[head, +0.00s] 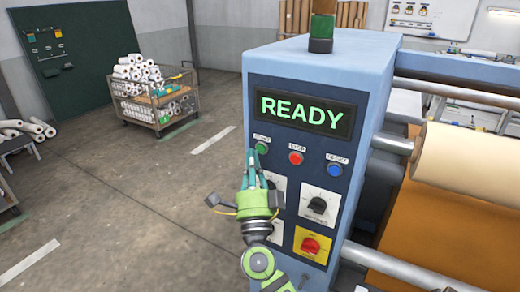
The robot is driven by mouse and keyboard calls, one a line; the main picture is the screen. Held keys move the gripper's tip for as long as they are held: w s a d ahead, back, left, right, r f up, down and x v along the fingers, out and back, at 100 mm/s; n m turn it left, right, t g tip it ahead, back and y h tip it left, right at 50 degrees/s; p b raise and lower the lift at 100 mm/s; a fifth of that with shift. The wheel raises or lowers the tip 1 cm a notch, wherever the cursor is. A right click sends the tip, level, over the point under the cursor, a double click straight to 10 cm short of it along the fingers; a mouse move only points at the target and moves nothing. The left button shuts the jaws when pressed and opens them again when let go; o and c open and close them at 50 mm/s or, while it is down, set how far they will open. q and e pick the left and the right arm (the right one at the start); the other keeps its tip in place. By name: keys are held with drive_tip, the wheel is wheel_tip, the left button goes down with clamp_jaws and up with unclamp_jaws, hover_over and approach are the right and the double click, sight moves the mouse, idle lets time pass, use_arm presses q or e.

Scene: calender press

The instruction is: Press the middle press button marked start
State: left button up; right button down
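The blue control panel (310,95) of the press has a row of three buttons below its display. The green button (262,148) at the left sits under a label that appears to read START. The red button (295,158) in the middle is under STOP, and the blue button (334,170) at the right is under RESET. My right gripper (252,153) points up in front of the panel, its teal fingers close together and empty. Its tips appear just left of and below the green button; whether they touch the panel cannot be told. My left gripper is out of view.
The display (302,112) reads READY in green. Below the buttons are a black rotary knob (317,206) and a red switch on a yellow plate (309,245). Rollers and a cream roll (468,165) lie right. Open floor and a cart (160,110) are left.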

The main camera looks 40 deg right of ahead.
drive_tip(key=shift+w+d, duration=0.1)
drive_tip(key=shift+d, duration=0.05)
drive_tip(key=shift+w+d, duration=0.1)
drive_tip(key=shift+d, duration=0.15)
drive_tip(key=shift+w+d, duration=0.1)
drive_tip(key=shift+d, duration=0.2)
idle(0.8)
drive_tip(key=shift+a, duration=0.15)
drive_tip(key=shift+s+a+p, duration=0.3)
drive_tip(key=shift+a+p, duration=0.05)
drive_tip(key=shift+a, duration=0.2)
drive_tip(key=a, duration=0.1)
drive_tip(key=s+a, duration=0.1)
drive_tip(key=a, duration=0.1)
drive_tip(key=s+a, duration=0.1)
drive_tip(key=shift+a, duration=0.3)
idle(0.3)
